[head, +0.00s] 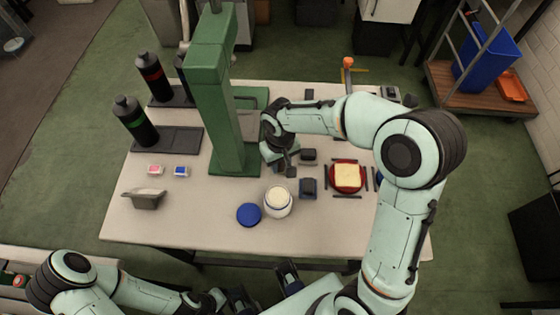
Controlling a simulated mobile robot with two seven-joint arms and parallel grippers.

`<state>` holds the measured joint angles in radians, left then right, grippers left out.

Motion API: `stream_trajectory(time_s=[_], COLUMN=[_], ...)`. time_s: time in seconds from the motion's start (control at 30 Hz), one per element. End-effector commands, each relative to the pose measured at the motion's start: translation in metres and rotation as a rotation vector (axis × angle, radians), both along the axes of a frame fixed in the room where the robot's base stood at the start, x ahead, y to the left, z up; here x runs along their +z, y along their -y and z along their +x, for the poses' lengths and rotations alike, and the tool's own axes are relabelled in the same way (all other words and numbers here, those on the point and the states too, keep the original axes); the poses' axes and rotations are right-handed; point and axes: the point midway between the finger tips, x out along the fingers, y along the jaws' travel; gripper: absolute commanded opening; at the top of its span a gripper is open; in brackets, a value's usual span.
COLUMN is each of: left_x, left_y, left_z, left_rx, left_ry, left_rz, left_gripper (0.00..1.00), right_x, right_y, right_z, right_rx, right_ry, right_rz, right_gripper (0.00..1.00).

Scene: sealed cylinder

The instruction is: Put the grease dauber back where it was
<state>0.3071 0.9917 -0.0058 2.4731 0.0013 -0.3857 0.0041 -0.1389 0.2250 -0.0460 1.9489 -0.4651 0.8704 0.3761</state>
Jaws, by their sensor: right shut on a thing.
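My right gripper (284,164) is over the table just right of the green press column, behind the open jar. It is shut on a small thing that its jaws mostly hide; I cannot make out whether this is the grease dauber. The round jar (279,207) is open, with pale grease inside. Its blue lid (249,214) lies flat to its left. No grease dauber can be picked out elsewhere. My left gripper (240,300) is low at the bottom edge, in front of the table; its jaw state is unclear.
The green press (209,90) stands mid-table. Two dark bottles (134,121) (153,77) stand on the left. The table (205,225) is clear at front.

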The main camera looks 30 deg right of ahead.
Motion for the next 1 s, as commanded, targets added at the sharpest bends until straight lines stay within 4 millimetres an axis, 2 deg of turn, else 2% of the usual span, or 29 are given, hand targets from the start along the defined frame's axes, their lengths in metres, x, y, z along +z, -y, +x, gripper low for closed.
stream_trajectory(time_s=[0.03, 0.07, 0.1, 0.13, 0.43, 0.57, 1.0], left_x=[-0.002, -0.002, -0.002, -0.002, -0.001, 0.003, 0.015], left_y=[0.0, 0.0, 0.0, 0.0, 0.0, 0.0, 0.0], left_z=[-0.001, -0.001, -0.001, 0.0, 0.0, 0.001, 0.005], left_rx=[0.0, 0.0, 0.0, 0.0, 0.0, 0.0, 0.0], left_ry=[-0.001, -0.001, -0.001, -0.001, 0.0, 0.001, 0.006], left_rz=[0.0, 0.0, 0.0, 0.0, 0.0, 0.0, 0.0], left_gripper=[0.78, 0.78, 0.78, 0.78, 0.78, 0.78, 0.78], right_x=[-0.003, -0.003, -0.002, -0.002, -0.001, 0.01, 0.099], right_y=[0.0, 0.0, 0.0, 0.0, 0.0, 0.0, 0.0], right_z=[0.0, 0.0, 0.0, 0.0, 0.0, 0.001, 0.001], right_rx=[0.0, 0.0, 0.0, 0.0, 0.0, 0.0, 0.0], right_ry=[-0.001, -0.001, -0.001, -0.001, -0.001, 0.002, 0.003], right_rz=[0.0, 0.0, 0.0, 0.0, 0.0, 0.0, 0.001], right_gripper=[0.0, 0.35, 0.48, 0.54, 0.54, 0.54, 0.54])
